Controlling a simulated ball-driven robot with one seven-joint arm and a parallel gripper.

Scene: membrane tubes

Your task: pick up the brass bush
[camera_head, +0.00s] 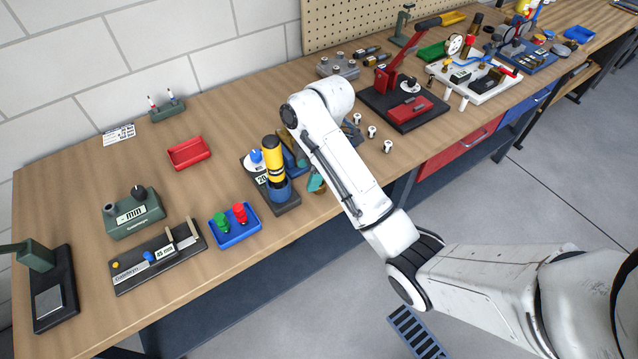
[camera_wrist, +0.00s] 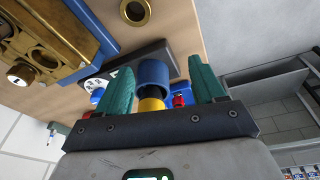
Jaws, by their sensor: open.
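The brass bush (camera_wrist: 135,12) is a short brass ring with a dark hole at the top edge of the wrist view, on the wooden bench top and partly cut off. I cannot make it out in the head view, where my arm covers that part of the bench. My gripper (camera_wrist: 161,68) has two teal fingers, spread apart with nothing held between them. The bush lies beyond the fingertips, apart from them. In the head view only a teal bit of my gripper (camera_head: 317,184) shows beside my arm.
A brass block on a blue base (camera_wrist: 60,40) is left of the fingers in the wrist view. A yellow and blue upright cylinder (camera_head: 274,160) stands close to my gripper. A blue tray (camera_head: 236,236) with green and red pieces is left of it. Small white-topped parts (camera_head: 371,131) lie right.

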